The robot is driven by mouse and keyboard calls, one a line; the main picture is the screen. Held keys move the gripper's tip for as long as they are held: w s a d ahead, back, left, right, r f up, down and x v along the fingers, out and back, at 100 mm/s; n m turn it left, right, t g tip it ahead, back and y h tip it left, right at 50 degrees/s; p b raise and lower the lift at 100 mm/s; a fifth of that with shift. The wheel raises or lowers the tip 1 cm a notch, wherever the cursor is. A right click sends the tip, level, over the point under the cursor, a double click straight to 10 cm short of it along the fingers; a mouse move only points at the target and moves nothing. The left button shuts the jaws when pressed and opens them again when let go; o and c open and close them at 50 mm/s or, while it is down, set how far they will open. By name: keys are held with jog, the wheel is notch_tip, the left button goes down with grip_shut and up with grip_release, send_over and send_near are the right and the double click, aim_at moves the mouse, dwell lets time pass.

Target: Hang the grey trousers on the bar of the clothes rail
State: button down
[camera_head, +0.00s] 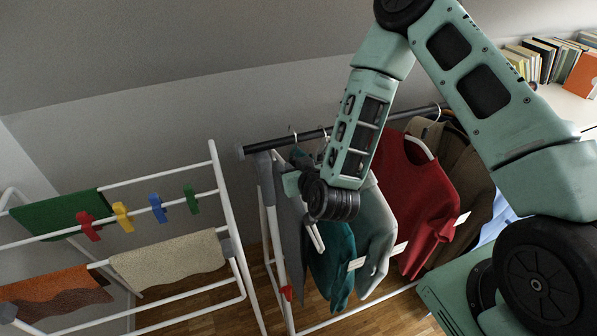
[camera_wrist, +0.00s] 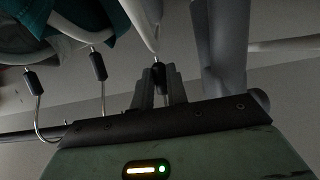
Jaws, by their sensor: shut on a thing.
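The grey trousers (camera_head: 290,225) hang as a dark grey strip just right of the clothes rail's left post in the head view. A white hanger (camera_wrist: 145,22) shows in the wrist view with its black neck between my fingers. My gripper (camera_wrist: 158,85) is shut on that neck, close beside the bar. The bar (camera_head: 315,134) runs behind my gripper in the head view, and part of it shows in the wrist view (camera_wrist: 22,134). The held hanger's hook is hidden by my gripper, so I cannot tell whether it rests on the bar.
A teal garment (camera_head: 335,265), a grey-green one (camera_head: 375,235), a red sweater (camera_head: 415,200) and a brown jacket (camera_head: 465,175) hang to the right. A white drying rack (camera_head: 222,195) with cloths and coloured pegs stands left. Two neighbouring hooks (camera_wrist: 38,105) are close.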

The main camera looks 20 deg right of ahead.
jog(key=shift+w+r, duration=0.1)
jog(key=shift+w, duration=0.8)
jog(key=shift+f+b, duration=1)
jog(key=shift+f, duration=0.35)
jog(key=c, duration=1.3)
grip_release()
jog(key=shift+s+f, duration=0.1)
jog(key=shift+s, duration=0.1)
